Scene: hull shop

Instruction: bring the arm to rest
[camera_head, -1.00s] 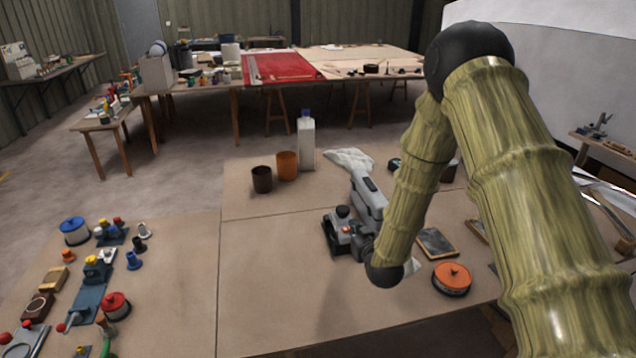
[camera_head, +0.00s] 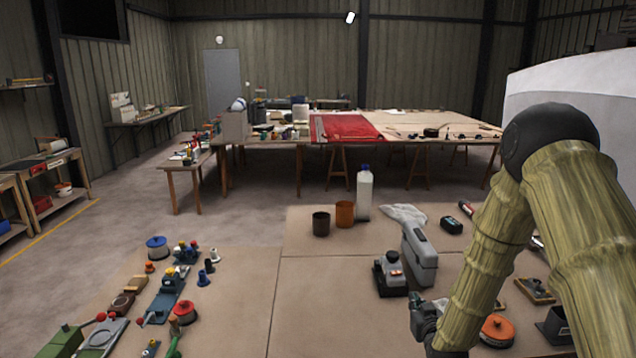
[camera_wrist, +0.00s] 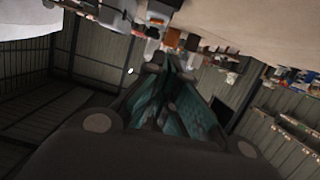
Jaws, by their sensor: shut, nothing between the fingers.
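My gripper (camera_head: 418,312) is at the end of my olive, bamboo-like arm, above the near right part of the workbench in the head view. It is shut and empty. In the wrist view its fingers (camera_wrist: 170,85) run together, dark with teal inner faces, with the upside-down room beyond them. A grey power tool (camera_head: 419,258) stands on the bench just behind my gripper, with a gap between them as far as I can tell. My forearm hides part of the bench's right side.
A white bottle (camera_head: 364,195), an orange cup (camera_head: 345,213) and a dark cup (camera_head: 321,224) stand farther back. Clamps and small parts crowd the left bench. The bench middle (camera_head: 330,300) is bare.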

